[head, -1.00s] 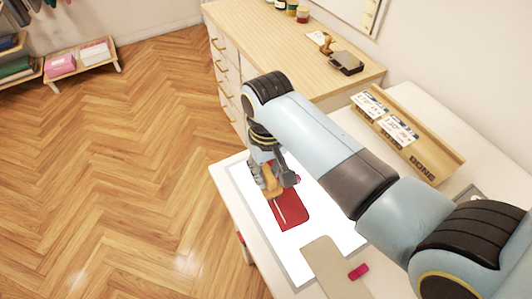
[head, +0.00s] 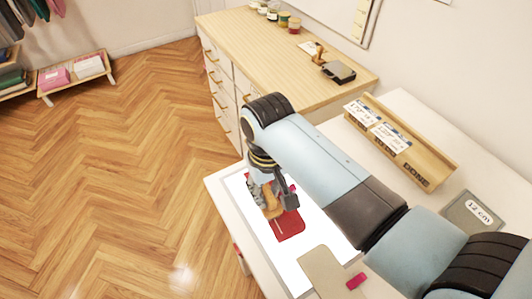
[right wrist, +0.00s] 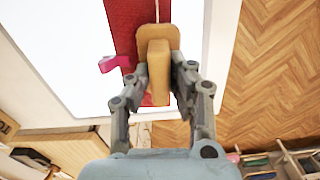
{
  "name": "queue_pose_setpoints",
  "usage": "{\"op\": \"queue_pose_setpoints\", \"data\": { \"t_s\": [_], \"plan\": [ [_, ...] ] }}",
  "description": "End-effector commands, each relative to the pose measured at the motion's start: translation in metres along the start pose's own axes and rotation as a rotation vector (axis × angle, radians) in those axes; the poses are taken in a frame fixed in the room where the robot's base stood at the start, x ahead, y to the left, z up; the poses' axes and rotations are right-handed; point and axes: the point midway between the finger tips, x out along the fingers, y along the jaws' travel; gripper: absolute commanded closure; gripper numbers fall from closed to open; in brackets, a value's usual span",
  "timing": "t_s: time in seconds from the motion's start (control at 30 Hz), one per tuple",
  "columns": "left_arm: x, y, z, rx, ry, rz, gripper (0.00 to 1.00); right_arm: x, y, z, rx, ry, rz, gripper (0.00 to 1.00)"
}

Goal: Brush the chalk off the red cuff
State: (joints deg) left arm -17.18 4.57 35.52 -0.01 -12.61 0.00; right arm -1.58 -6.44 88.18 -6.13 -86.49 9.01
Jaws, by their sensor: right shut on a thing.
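The red cuff (head: 291,226) lies flat on a bright white panel (head: 290,267) on the table. My right gripper (head: 269,197) is over the cuff's far part and is shut on a tan wooden brush (head: 270,208). In the right wrist view, the brush (right wrist: 158,72) sits between the fingers (right wrist: 160,85), over the red cuff (right wrist: 124,22). A thin pale line (right wrist: 157,12) runs along the cuff beyond the brush. The brush's underside is hidden, so I cannot tell whether it touches the cloth. My left gripper is out of view.
A pink clip (right wrist: 113,63) is beside the cuff. A beige board (head: 322,272) with a pink piece (head: 356,281) lies at the near edge. A wooden tray marked DONE (head: 415,179) and a grey "12 cm" plate (head: 472,212) are to the right. A drawer cabinet (head: 270,40) stands behind.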

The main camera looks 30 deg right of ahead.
Motion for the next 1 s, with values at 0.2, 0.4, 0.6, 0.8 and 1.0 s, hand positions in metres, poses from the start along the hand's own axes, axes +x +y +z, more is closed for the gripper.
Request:
{"op": "queue_pose_setpoints", "data": {
  "t_s": [0.2, 0.4, 0.6, 0.8, 1.0],
  "plan": [
    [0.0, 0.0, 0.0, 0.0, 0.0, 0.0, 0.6, 0.001, 0.001, 0.013, 0.0, -0.005, 0.001, 1.0],
    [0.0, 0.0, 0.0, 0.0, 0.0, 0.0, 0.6, 0.0, 0.001, 0.018, -0.001, -0.004, 0.002, 1.0],
    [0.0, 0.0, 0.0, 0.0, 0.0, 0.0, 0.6, 0.0, 0.001, 0.019, 0.0, -0.003, 0.001, 1.0],
    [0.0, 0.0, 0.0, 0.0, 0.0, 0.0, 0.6, -0.001, 0.0, 0.029, 0.0, -0.003, 0.001, 1.0],
    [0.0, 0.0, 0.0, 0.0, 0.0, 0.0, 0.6, -0.002, -0.001, 0.03, 0.0, -0.001, 0.001, 1.0]
  ]
}}
